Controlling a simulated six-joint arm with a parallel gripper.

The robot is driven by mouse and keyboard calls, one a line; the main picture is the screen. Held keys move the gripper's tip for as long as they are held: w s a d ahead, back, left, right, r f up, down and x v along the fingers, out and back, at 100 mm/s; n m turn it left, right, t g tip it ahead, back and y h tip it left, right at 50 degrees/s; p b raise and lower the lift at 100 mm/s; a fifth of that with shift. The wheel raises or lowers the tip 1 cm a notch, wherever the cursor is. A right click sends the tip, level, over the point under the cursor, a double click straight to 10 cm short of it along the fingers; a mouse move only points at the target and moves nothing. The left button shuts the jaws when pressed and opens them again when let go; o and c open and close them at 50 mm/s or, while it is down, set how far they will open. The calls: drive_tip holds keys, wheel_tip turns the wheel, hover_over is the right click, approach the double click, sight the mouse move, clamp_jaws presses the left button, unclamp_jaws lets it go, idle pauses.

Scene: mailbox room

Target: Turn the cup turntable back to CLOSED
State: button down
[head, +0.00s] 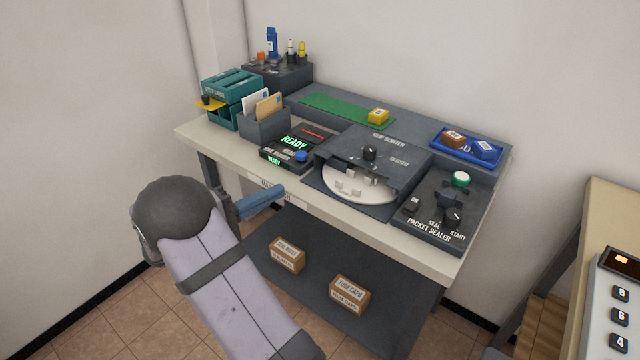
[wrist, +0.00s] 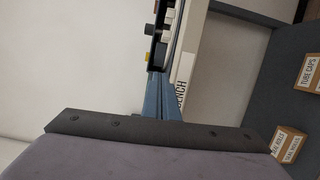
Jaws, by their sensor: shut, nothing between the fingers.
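The cup turntable is a pale round disc (head: 350,193), partly under a dark grey housing (head: 390,143) on the bench. Its front part sticks out and shows several small light blocks. A black knob (head: 369,152) stands on the housing. The housing lettering, including the label beside the knob, is too small to read surely. My gripper (head: 280,191) has blue fingers, shut and empty, near the bench's front edge, left of and apart from the disc. The fingers also show in the wrist view (wrist: 170,65), pointing along the bench edge. The turntable cannot be made out there.
The packet sealer (head: 440,213) stands right of the turntable; a READY panel (head: 295,146) is to its left. A letter holder (head: 264,123), blue tray (head: 468,147) and green strip (head: 340,108) are also on the bench (head: 390,237). Two boxes (head: 287,254) (head: 349,293) sit below.

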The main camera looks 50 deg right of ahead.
sight(321, 193)
drive_tip(key=shift+m, duration=0.3)
drive_tip(key=p+x, duration=0.1)
drive_tip(key=x, duration=0.9)
drive_tip(key=shift+s+d, duration=0.15)
drive_tip(key=s, duration=0.2)
drive_tip(key=shift+s+p, duration=0.35)
drive_tip(key=shift+s, duration=0.5)
drive_tip(key=shift+s+a+f, duration=0.1)
drive_tip(key=shift+s+a, duration=0.05)
drive_tip(key=shift+a, duration=0.1)
